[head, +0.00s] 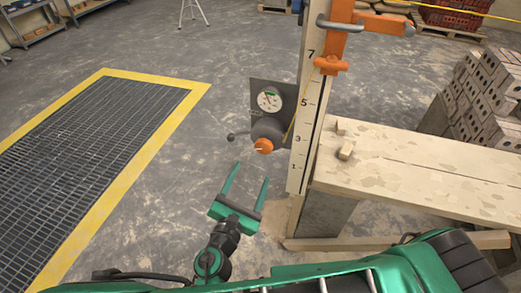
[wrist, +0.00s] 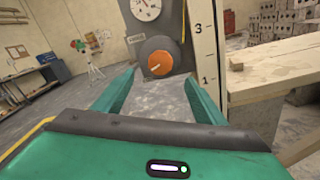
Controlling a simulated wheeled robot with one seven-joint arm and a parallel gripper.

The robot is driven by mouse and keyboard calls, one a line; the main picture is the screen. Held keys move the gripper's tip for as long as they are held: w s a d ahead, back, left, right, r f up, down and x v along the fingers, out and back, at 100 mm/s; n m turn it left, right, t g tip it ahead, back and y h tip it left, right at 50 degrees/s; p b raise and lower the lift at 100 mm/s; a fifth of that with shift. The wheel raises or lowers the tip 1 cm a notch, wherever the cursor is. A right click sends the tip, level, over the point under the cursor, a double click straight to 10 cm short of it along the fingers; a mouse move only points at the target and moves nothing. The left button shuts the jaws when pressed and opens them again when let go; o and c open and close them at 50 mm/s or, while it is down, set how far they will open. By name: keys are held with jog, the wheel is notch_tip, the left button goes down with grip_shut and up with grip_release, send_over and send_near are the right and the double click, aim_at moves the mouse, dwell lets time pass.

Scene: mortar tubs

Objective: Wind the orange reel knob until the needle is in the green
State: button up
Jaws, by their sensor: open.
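The orange reel knob (head: 263,146) sits on a dark plate fixed beside the white numbered post. It has a pale mark on its face, and it also shows in the wrist view (wrist: 160,62). Above it is the round white gauge (head: 270,100) with a green band near the top of its dial. The needle is too small to read surely in either view. My gripper (head: 249,179) is open and empty, below and in front of the knob. In the wrist view its two green fingers (wrist: 160,88) point toward the knob, apart from it and not around it.
The numbered post (head: 310,105) stands right of the knob, with an orange clamp (head: 331,65) above. A plank bench (head: 420,165) with small wood blocks is at the right. A yellow-edged floor grate (head: 85,140) lies left.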

aim_at(262, 148)
jog(key=w+d+n, duration=0.1)
jog(key=w, duration=0.2)
jog(key=w+d+n, duration=0.1)
jog(key=w, duration=0.2)
jog(key=w+d+n, duration=0.1)
jog(key=w, duration=0.3)
jog(key=shift+d+n, duration=0.3)
jog(key=shift+d, duration=0.05)
jog(key=c, duration=1)
